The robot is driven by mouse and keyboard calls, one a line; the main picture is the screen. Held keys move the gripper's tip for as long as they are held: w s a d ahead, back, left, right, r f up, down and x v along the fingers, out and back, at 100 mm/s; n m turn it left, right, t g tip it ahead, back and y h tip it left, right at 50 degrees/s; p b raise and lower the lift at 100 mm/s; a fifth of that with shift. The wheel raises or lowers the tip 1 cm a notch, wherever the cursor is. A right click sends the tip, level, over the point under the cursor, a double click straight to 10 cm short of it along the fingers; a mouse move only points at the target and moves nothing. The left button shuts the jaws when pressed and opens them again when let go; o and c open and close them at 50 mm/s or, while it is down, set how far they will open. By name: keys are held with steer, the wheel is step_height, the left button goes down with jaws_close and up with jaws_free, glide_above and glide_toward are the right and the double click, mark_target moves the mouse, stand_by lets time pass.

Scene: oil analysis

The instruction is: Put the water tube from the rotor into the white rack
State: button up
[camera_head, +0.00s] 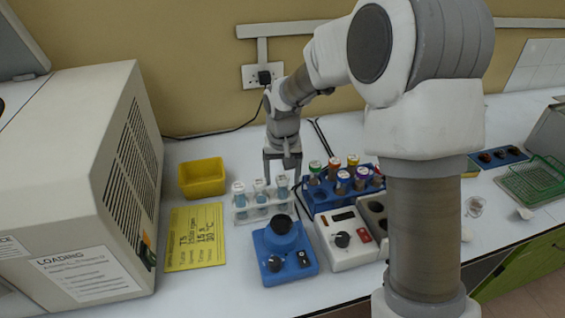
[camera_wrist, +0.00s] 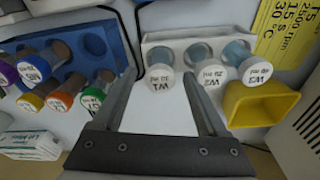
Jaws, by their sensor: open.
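The white rack (camera_head: 243,217) stands on the bench and also shows in the wrist view (camera_wrist: 148,42). It holds three white-capped tubes with light blue contents. Their caps read W1 (camera_wrist: 160,77), W2 (camera_wrist: 198,82) and W3 (camera_wrist: 256,70). My gripper (camera_head: 283,166) is open and empty, above the W1 end of the rack. In the wrist view W1's cap appears between the fingertips, with no visible contact. The large machine (camera_head: 75,180) at left has a label reading LOADING; no rotor is visible in these frames.
A blue rack (camera_head: 325,198) with several coloured-cap tubes stands right of the white rack. A yellow bin (camera_head: 203,180) and yellow card (camera_head: 195,238) lie left. A blue knobbed device (camera_head: 283,262) and white control box (camera_head: 350,250) stand in front. A green wire basket (camera_head: 535,180) sits far right.

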step_height(320, 180, up, 16)
steer(key=s+p, duration=0.1)
steer(key=s, duration=0.1)
steer(key=s+d+r+t, duration=0.1)
steer(key=s+d+r, duration=0.2)
steer(key=s, duration=0.3)
steer(key=s+d+r+t, duration=0.1)
steer(key=s+d+r, duration=0.2)
steer(key=s, duration=0.3)
steer(key=s+d+f+t, duration=0.1)
steer(key=s+d+f, duration=0.1)
steer(key=s, duration=0.4)
steer(key=s+d+f+t, duration=0.1)
steer(key=s+d, duration=0.1)
steer(key=s, duration=0.4)
steer(key=shift+s+d+f, duration=0.15)
steer(key=shift+f, duration=0.25)
steer(key=c, duration=0.4)
